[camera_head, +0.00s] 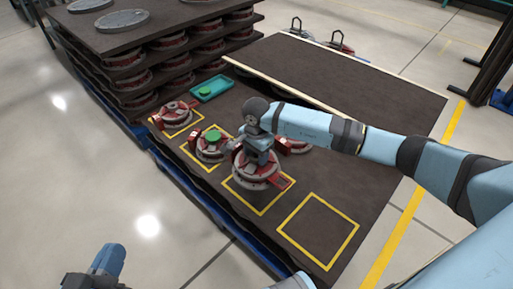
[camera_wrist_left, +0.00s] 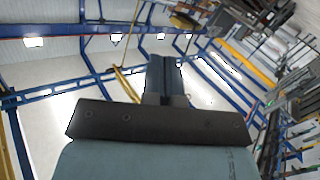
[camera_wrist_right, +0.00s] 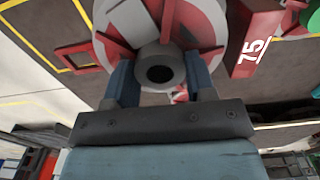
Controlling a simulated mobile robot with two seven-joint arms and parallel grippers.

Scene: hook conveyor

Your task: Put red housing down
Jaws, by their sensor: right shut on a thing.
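My right gripper (camera_head: 257,150) is shut on the central hub of a red housing (camera_head: 258,172), a round grey body with red lugs. In the right wrist view my right gripper (camera_wrist_right: 160,85) has one finger on each side of the grey hub, and the housing (camera_wrist_right: 112,55) fills the top. The housing is over the third yellow square (camera_head: 262,213) on the dark board. I cannot tell whether it touches the board. My left gripper (camera_head: 88,280) is at the lower left, away from the board, empty. Its fingers (camera_wrist_left: 165,78) look closed together in the left wrist view.
Other housings stand in the first square (camera_head: 175,112) and, with a green disc, in the second square (camera_head: 212,146). Another housing (camera_head: 297,143) is partly hidden behind my right arm. The fourth square (camera_head: 318,231) is empty. A green tray (camera_head: 211,88) and stacked shelves (camera_head: 125,85) are behind.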

